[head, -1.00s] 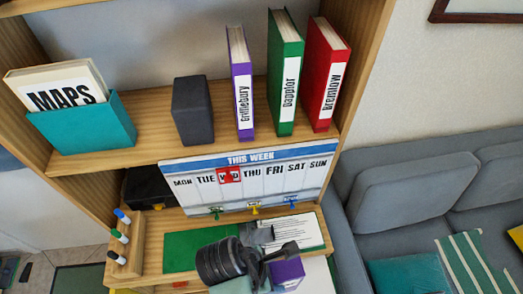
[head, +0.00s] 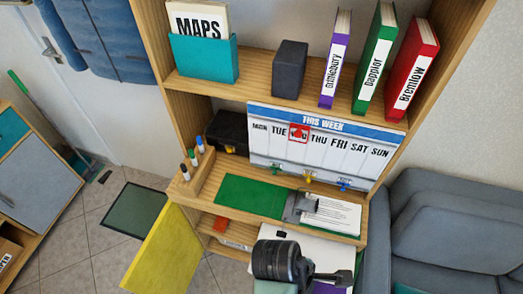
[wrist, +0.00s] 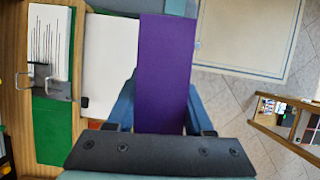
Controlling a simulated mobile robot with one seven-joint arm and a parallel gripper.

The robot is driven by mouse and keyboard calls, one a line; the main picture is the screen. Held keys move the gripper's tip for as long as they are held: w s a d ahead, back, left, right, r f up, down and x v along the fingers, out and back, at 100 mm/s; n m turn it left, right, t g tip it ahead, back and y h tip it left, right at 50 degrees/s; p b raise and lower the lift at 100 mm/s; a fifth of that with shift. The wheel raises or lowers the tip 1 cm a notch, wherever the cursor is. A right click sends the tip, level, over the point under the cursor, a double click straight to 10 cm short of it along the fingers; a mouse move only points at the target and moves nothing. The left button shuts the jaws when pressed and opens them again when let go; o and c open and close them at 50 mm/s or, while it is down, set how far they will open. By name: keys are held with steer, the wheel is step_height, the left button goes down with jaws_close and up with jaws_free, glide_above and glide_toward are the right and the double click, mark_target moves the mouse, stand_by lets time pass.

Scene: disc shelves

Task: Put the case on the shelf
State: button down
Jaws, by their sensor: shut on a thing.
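A purple case (wrist: 165,70) is held in my gripper (wrist: 160,112), with one finger on each side of it in the wrist view. In the head view, only a small purple part (head: 333,288) shows at the bottom edge, behind my dark wrist. The wooden shelf unit (head: 255,65) stands ahead. Its upper shelf bears a purple Griffiebury binder (head: 335,60), a green Dapplor binder (head: 374,60) and a red Bremlow binder (head: 413,70), all upright. A dark grey block (head: 289,70) and a teal holder (head: 204,60) with a MAPS folder stand left of them.
A week calendar (head: 320,145) leans on the lower shelf, behind a green mat (head: 250,197) and a clipped paper (head: 332,214). Pens stand in a wooden holder (head: 197,175). A yellow panel (head: 165,250) stands at the left, a grey sofa (head: 450,220) at the right. Floor tiles show left.

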steer(key=w+r+m+g+y+b, duration=0.1)
steer(key=w+m+g+y+b, duration=0.15)
steer(key=w+m, duration=0.75)
steer(key=s+a+f+m+g+y, duration=0.1)
steer(key=a+m, duration=0.4)
steer(key=a, duration=0.5)
steer(key=shift+a+f+y, duration=0.35)
steer(key=shift+f, duration=0.35)
